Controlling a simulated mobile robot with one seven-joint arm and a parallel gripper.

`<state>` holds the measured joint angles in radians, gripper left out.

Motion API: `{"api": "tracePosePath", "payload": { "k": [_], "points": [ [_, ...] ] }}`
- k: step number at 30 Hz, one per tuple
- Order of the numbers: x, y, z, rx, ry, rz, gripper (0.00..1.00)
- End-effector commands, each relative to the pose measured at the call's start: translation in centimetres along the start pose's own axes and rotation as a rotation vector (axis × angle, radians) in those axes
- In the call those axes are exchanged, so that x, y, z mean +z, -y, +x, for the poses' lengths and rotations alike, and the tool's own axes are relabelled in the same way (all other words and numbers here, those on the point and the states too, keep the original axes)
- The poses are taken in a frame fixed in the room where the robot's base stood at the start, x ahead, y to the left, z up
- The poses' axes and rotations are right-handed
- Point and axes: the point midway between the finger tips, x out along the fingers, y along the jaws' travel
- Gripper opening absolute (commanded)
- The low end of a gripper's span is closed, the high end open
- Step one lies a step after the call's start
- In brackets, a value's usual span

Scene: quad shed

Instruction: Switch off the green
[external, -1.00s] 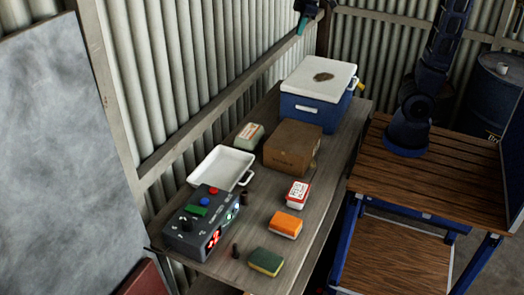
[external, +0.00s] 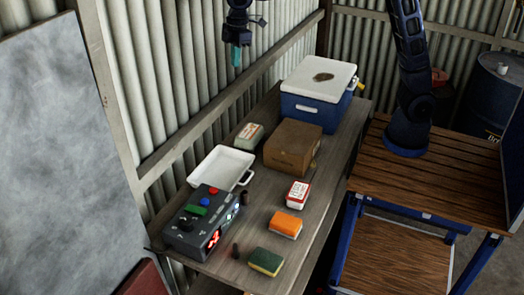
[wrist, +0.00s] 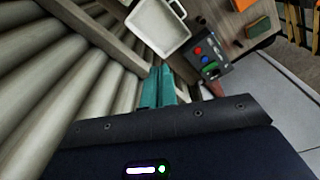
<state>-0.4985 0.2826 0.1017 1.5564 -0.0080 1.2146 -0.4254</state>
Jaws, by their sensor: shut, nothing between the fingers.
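A dark grey control box (external: 205,226) stands at the near left end of the bench. On its top are a green switch or button (external: 196,210), a red button (external: 213,191) and a blue button (external: 205,201). Its front has a lit red display (external: 214,239) and small pale lights. In the wrist view the box (wrist: 222,57) is right of the fingers, with its green part (wrist: 210,69) visible. My gripper (external: 236,66), with teal fingers, hangs high by the wall, above and apart from the box. Its fingers (wrist: 158,72) are together and empty.
A white tray (external: 207,181) sits directly behind the box. A cardboard box (external: 294,146), a blue cooler (external: 308,111), a red-white pack (external: 297,194), an orange sponge (external: 285,224) and a green-yellow sponge (external: 266,262) also occupy the bench. The corrugated wall (external: 170,70) is close behind.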

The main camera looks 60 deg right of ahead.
Motion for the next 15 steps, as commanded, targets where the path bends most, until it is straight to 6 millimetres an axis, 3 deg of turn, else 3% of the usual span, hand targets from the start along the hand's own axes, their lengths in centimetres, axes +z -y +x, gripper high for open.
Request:
{"api": "tracePosePath", "payload": {
  "k": [3,15],
  "points": [
    [-3.2,1.1,1.8,-0.017,0.013,-0.056,0.00],
    [-12.7,5.7,8.4,-0.074,0.053,-0.236,0.00]
  ]
}}
